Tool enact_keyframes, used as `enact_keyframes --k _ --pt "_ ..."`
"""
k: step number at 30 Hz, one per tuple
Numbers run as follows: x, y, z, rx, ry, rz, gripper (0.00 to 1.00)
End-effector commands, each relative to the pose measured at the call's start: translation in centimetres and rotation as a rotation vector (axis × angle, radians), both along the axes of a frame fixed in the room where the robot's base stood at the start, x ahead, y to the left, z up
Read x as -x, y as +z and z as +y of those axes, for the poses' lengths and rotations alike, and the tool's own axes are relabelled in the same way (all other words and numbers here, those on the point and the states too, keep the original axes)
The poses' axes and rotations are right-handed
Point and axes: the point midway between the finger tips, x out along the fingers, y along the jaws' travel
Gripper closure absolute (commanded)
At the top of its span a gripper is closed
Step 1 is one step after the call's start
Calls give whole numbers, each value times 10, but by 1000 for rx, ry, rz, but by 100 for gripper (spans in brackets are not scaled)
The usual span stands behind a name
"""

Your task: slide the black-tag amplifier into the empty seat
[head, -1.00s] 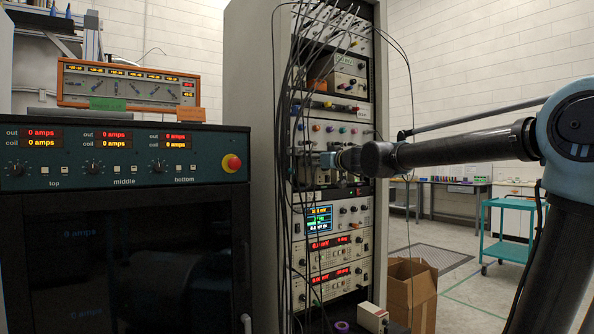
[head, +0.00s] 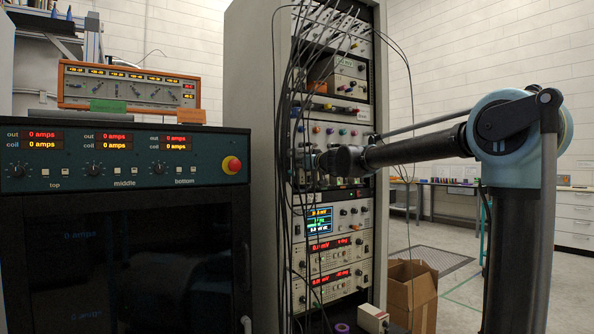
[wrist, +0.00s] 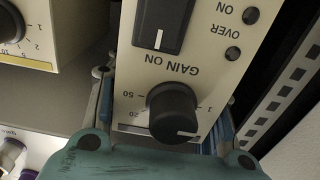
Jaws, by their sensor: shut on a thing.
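In the wrist view a cream-fronted amplifier (wrist: 185,75) fills the middle, its lettering upside down. It has a black gain knob (wrist: 172,112) and a black switch-like piece above it; I cannot tell whether a black tag shows. My gripper (wrist: 165,95) is shut on this amplifier, with one finger along each side. In the head view my gripper (head: 308,161) is at the rack's middle shelf, small and partly behind hanging cables. The amplifier and the empty seat cannot be made out there.
A neighbouring cream unit (wrist: 45,35) with a yellow strip is left of the amplifier in the wrist view. A perforated rack rail (wrist: 285,90) runs close on the right. Black cables (head: 283,130) hang down the rack front. A cardboard box (head: 411,290) stands on the floor.

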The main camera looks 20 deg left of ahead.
Motion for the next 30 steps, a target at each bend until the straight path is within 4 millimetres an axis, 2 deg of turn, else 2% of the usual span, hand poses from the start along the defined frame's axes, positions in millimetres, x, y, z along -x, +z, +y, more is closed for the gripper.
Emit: enact_keyframes --k 3,7,17,18,20,21,30 --pt "-11 0 13 0 1 0 96" --pt "-9 -14 11 0 0 0 96" --pt "-9 -16 11 0 0 0 96" --pt "-10 -17 11 0 -1 0 50" --pt "-10 -17 11 0 -1 0 36" --pt "-10 -17 11 0 -1 0 32" --pt "-9 -17 10 0 -1 0 32"
